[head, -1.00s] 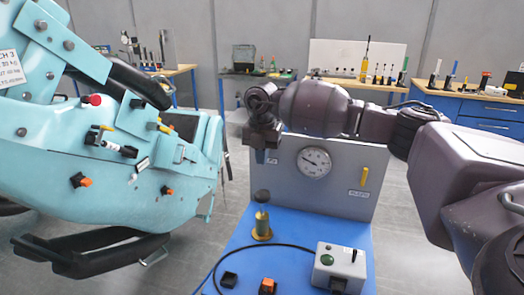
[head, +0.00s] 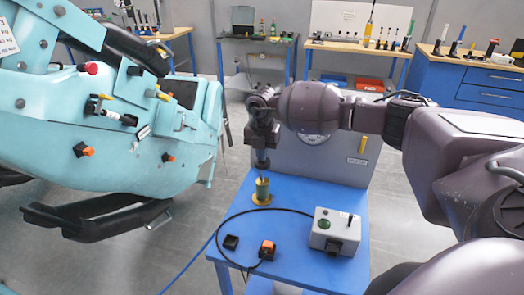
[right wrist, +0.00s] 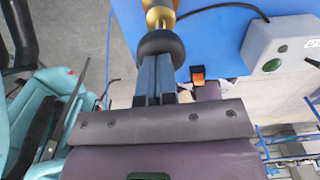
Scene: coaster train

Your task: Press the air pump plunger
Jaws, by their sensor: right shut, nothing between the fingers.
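The air pump is a small brass cylinder (head: 262,190) on a round foot, standing upright on the blue table (head: 300,205). Its plunger has a dark round knob (head: 262,164) on top. My right gripper (head: 261,150) points down directly over the knob, its fingers shut and empty. In the right wrist view the shut fingertips (right wrist: 157,58) meet the edge of the dark knob (right wrist: 161,44) and seem to touch it, with brass beyond. How far the plunger is pressed in, I cannot tell. My left gripper is not in view.
A grey box with a green button (head: 332,232), an orange switch (head: 267,249) and a black cable are on the table. A grey gauge panel (head: 333,158) stands behind the pump. A large teal coaster car (head: 110,130) fills the left. Workbenches stand behind.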

